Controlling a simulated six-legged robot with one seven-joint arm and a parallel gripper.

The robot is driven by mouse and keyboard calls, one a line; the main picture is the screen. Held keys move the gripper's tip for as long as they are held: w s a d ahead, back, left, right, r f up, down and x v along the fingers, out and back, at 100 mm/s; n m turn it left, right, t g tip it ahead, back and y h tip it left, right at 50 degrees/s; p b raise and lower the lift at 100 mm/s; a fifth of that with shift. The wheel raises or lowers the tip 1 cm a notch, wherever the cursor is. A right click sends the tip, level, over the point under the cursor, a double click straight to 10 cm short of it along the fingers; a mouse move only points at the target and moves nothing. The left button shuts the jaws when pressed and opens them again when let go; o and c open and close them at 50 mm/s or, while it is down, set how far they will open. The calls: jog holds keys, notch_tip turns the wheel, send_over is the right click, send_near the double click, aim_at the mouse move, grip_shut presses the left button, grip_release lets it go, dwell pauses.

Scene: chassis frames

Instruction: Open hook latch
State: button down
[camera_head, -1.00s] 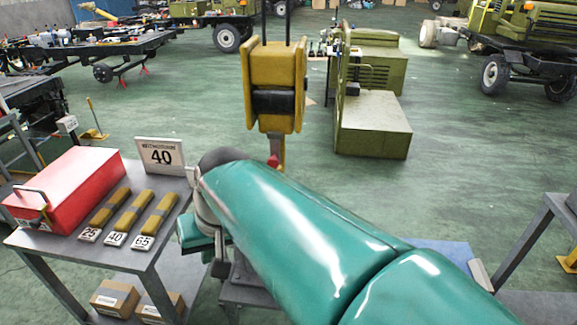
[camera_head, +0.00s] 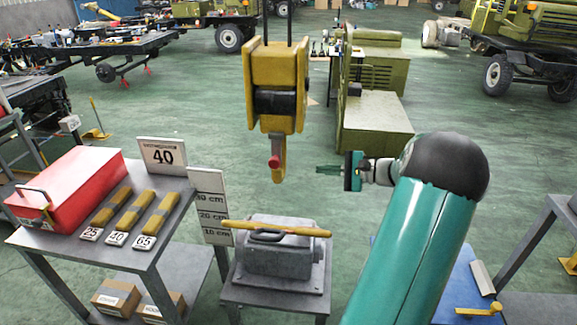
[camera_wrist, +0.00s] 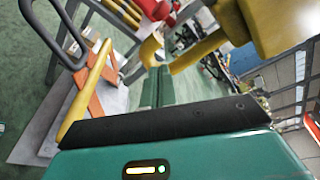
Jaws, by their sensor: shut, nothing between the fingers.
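The yellow hook block (camera_head: 277,88) hangs from dark cables at the centre of the head view. Its yellow hook (camera_head: 281,172) points down below it, with a red latch (camera_head: 274,161) on the front. My gripper (camera_head: 319,169) is to the right of the hook, at about latch height in the picture. It points left, apart from the hook. Its thin fingers are shut and empty.
At left a table holds a red case (camera_head: 68,183) and several yellow slings.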

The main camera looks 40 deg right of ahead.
jog(key=shift+s+d+f+t, duration=0.1)
jog(key=shift+s+d+t, duration=0.25)
jog(key=shift+d, duration=0.35)
send_near(275, 155)
jog(key=shift+w+a+f, duration=1.45)
jog(key=shift+w+f, duration=0.1)
jog(key=shift+w, duration=0.5)
jog(key=shift+m, duration=0.3)
jog(key=shift+s+a, duration=0.1)
jog(key=shift+a, duration=0.05)
